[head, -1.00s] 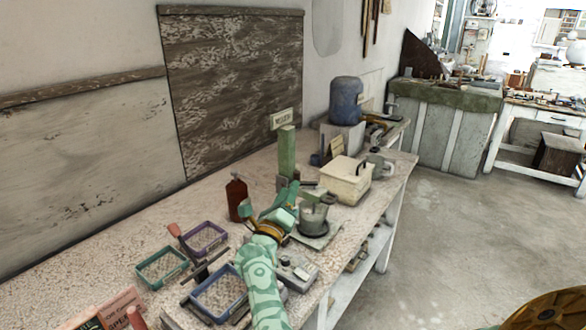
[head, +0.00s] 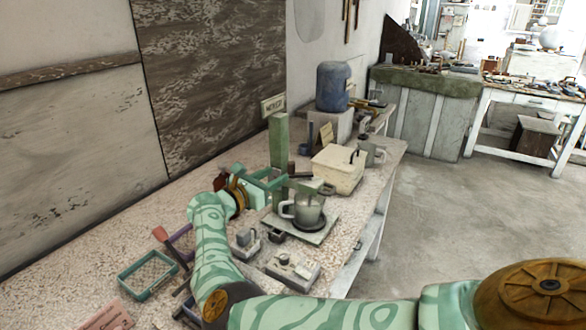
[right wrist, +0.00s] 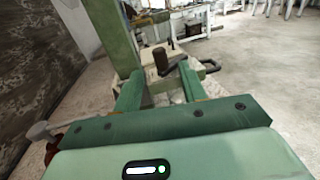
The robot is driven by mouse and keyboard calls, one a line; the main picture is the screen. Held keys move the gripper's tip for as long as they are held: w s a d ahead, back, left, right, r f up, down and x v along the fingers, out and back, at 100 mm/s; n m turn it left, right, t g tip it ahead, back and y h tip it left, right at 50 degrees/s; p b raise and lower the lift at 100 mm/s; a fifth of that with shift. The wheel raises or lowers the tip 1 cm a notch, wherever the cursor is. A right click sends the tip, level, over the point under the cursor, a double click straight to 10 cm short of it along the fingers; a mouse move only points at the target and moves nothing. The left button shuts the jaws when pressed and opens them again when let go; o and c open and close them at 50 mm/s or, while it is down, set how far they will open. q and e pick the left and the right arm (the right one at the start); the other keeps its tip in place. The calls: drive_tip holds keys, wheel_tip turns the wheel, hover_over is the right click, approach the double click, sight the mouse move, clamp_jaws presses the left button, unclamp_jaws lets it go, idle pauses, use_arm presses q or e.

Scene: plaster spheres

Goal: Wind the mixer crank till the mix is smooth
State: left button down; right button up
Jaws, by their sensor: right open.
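The mixer has a green upright post (head: 278,142) with a lettered sign (head: 272,104) on top. A grey metal cup (head: 307,212) stands at its foot; I cannot see the mix inside. In the right wrist view, a dark upright knob (right wrist: 161,62), apparently the crank handle, shows beyond the fingertips, right of the post (right wrist: 113,35). My right gripper (head: 281,180) is open beside the post, its fingers pointing right. In the wrist view, the gap between its fingers (right wrist: 160,84) is empty, and the knob looks apart from them. My left gripper is out of view.
A cream box (head: 338,170) and a grey mug (head: 371,152) stand past the mixer. A grey box with knobs (head: 292,268) lies in front. A teal-rimmed tray (head: 148,276) is at the near left. The floor at right is clear.

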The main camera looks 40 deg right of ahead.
sight(289, 166)
drive_tip(key=d, duration=0.6)
drive_tip(key=w+d, duration=0.1)
drive_tip(key=d, duration=0.2)
drive_tip(key=shift+w+d+r+b, duration=0.1)
drive_tip(key=shift+d+b, duration=0.2)
drive_tip(key=shift+b, duration=0.05)
clamp_jaws()
